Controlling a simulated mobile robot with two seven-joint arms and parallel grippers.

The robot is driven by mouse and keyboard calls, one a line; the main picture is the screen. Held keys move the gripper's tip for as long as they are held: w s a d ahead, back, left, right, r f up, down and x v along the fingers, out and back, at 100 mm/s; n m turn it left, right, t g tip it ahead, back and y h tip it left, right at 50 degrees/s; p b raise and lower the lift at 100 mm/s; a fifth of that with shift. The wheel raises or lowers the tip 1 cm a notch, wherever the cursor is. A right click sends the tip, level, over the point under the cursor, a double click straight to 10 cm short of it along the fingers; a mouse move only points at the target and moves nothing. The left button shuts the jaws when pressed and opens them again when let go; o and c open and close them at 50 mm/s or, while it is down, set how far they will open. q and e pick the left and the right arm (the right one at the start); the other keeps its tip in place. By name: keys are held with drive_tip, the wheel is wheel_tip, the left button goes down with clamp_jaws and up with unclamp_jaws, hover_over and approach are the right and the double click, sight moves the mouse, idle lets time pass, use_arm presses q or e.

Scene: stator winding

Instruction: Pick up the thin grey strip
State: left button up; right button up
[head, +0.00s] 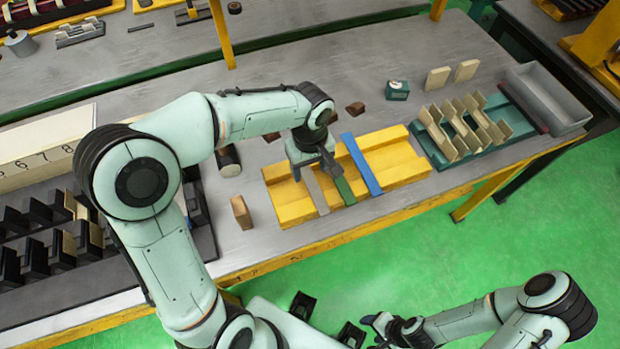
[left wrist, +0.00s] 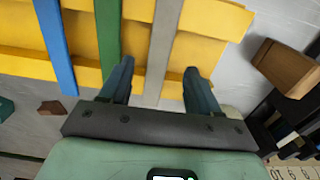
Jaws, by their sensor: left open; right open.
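The thin grey strip (head: 316,192) lies across the yellow grooved block (head: 404,160), left of a green strip (head: 346,190) and a blue strip (head: 361,164). In the left wrist view the grey strip (left wrist: 164,45) runs between the two fingers of my left gripper (left wrist: 160,80). That gripper (head: 316,170) is open and sits at the strip's far end; I cannot tell its exact height above it. The strip's far end is partly hidden by the gripper. My right gripper (head: 388,328) is open and empty, off the table over the green floor.
A tan-brown block (head: 241,212) stands left of the yellow block. A green fixture with cream pieces (head: 465,130) and a grey bin (head: 548,98) are at the right. A dark rack (head: 40,240) fills the left. Small brown pieces (head: 355,108) lie behind.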

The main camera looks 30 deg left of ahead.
sight(310, 180)
use_arm(q)
wheel_tip(310, 180, down, 4)
drive_tip(key=shift+w+r, duration=0.15)
clamp_jaws()
drive_tip(key=shift+r, duration=0.1)
